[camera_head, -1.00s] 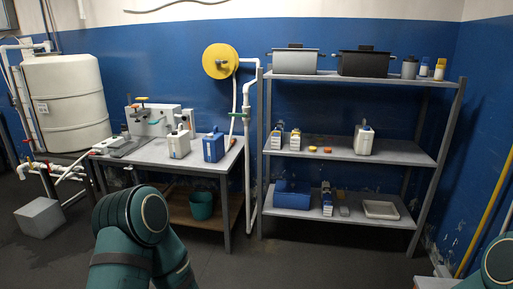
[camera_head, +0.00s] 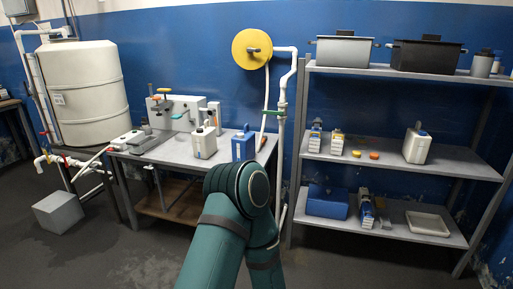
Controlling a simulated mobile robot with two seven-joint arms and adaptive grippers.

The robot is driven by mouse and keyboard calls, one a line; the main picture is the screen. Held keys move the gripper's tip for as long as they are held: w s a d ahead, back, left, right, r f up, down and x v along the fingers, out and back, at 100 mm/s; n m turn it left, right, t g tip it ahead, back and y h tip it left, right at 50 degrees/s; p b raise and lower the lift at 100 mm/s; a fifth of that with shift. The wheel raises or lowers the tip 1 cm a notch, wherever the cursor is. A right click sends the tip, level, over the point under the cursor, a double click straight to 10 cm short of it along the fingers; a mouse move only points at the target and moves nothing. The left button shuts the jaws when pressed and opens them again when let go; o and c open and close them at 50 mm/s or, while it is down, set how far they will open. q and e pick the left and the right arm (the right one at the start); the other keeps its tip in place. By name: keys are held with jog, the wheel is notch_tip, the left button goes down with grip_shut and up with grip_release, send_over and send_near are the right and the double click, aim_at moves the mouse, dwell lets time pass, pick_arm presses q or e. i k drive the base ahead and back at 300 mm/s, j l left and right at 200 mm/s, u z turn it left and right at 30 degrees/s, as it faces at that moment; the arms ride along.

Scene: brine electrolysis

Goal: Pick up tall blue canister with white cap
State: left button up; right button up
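A blue canister (camera_head: 243,146) stands upright on the grey workbench (camera_head: 150,152), towards its right end. A dark blue top or handle shows on it; I cannot make out a white cap. Its lower edge is close to my green arm in the picture. A white canister (camera_head: 203,142) of similar shape stands just left of it. Neither of my grippers is in view. Only upper links of one arm show at the bottom middle, so I cannot see what either gripper holds.
A metal shelf rack (camera_head: 400,160) with pots, small bottles and a white jug (camera_head: 416,146) stands to the right. A white tank (camera_head: 85,92) and a grey block (camera_head: 58,211) are at the left. White pipes run beside the bench. The front left floor is clear.

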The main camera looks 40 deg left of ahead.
aim_at(244, 149)
jog(key=i+j+z, duration=0.1)
jog(key=j, duration=0.2)
jog(key=i+j+z, duration=0.1)
jog(key=j, duration=0.25)
jog(key=i+j, duration=0.15)
jog(key=j, duration=0.15)
jog(key=i+j, duration=0.15)
jog(key=j, duration=0.25)
jog(key=i+j+z, duration=0.1)
jog(key=j, duration=0.25)
jog(key=i+j, duration=0.15)
jog(key=j, duration=0.25)
jog(key=i+j, duration=0.1)
jog(key=j, duration=0.3)
jog(key=i+j+z, duration=0.1)
jog(key=j, duration=0.3)
